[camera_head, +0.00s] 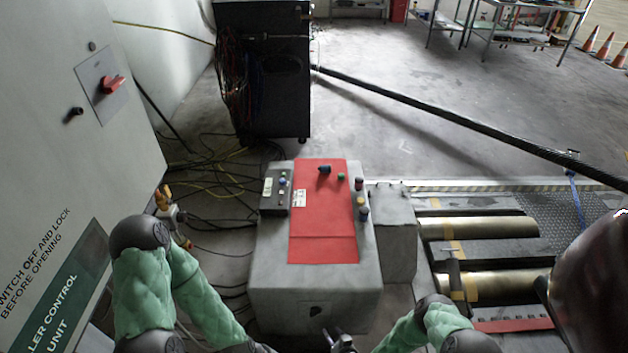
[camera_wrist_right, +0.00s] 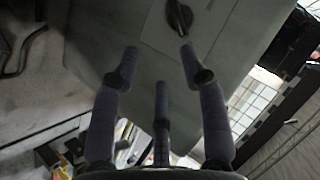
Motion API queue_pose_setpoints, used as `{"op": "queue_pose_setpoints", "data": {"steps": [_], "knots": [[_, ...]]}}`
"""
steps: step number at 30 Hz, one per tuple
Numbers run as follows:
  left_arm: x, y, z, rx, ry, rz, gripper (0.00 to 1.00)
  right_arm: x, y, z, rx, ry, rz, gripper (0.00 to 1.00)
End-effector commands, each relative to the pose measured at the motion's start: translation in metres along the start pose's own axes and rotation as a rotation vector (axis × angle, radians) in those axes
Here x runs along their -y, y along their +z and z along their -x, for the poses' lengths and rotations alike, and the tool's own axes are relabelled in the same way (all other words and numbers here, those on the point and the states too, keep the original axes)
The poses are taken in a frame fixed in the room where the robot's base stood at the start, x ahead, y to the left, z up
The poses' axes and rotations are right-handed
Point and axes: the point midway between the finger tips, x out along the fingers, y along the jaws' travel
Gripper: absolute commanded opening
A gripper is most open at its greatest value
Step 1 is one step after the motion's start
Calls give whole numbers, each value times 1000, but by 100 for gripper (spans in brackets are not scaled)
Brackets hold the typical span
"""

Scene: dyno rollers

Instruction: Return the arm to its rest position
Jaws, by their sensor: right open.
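My right gripper (camera_head: 340,342) shows only in part at the bottom edge of the head view, low in front of the grey console. In the right wrist view my right gripper (camera_wrist_right: 161,65) has its fingers spread apart, with nothing between them. Beyond the fingertips is a pale panel (camera_wrist_right: 110,30) with a dark knob (camera_wrist_right: 180,18); I cannot tell how far off it is. My right arm (camera_head: 430,322) is bent at the lower right of the head view. My left arm (camera_head: 142,290) is bent at the lower left, and its gripper is out of view.
A grey console (camera_head: 320,290) with a red top stands ahead. A control cabinet (camera_head: 60,130) with a red switch (camera_head: 112,84) is close at the left. Rollers (camera_head: 480,228) lie at the right, a black cabinet (camera_head: 262,80) stands behind. Cables cover the floor between. Open floor lies behind the rollers.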

Motion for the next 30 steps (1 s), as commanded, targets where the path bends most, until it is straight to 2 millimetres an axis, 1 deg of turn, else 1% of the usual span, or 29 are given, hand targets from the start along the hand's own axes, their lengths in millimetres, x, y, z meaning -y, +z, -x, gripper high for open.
{"op": "queue_pose_setpoints", "data": {"steps": [1, 5, 8, 11, 14, 15, 17, 18, 21, 22, 24, 26, 30], "knots": [[-2, 0, 6, 0, 0, 0, 40, 5, -11, 8, 44, 23, 12, 44], [-5, 0, 15, 0, 0, 0, 40, 13, -24, 30, 172, 90, 33, 44], [-8, 1, 21, 0, 0, 0, 40, 21, -33, 54, 270, 136, 46, 44], [-10, 1, 28, 0, 0, 0, 40, 32, -39, 85, 372, 179, 55, 44], [-12, 1, 34, 0, 0, 0, 40, 46, -44, 120, 473, 218, 61, 44], [-13, 1, 37, 0, 0, 0, 40, 51, -46, 136, 513, 233, 62, 44], [-14, 2, 40, 0, 0, 0, 40, 60, -47, 160, 572, 252, 63, 44], [-15, 2, 42, 0, 0, 0, 40, 66, -47, 175, 609, 264, 62, 44], [-17, 2, 47, 0, 0, 0, 40, 78, -46, 210, 688, 287, 60, 44], [-17, 2, 48, 0, 0, 0, 40, 81, -46, 219, 707, 293, 58, 44], [-18, 2, 49, 0, 0, 0, 40, 87, -45, 236, 744, 302, 56, 44], [-18, 2, 50, 0, 0, 0, 40, 90, -43, 246, 766, 307, 54, 44], [-18, 2, 50, 0, 0, 0, 40, 93, -42, 256, 788, 312, 52, 44]]}}
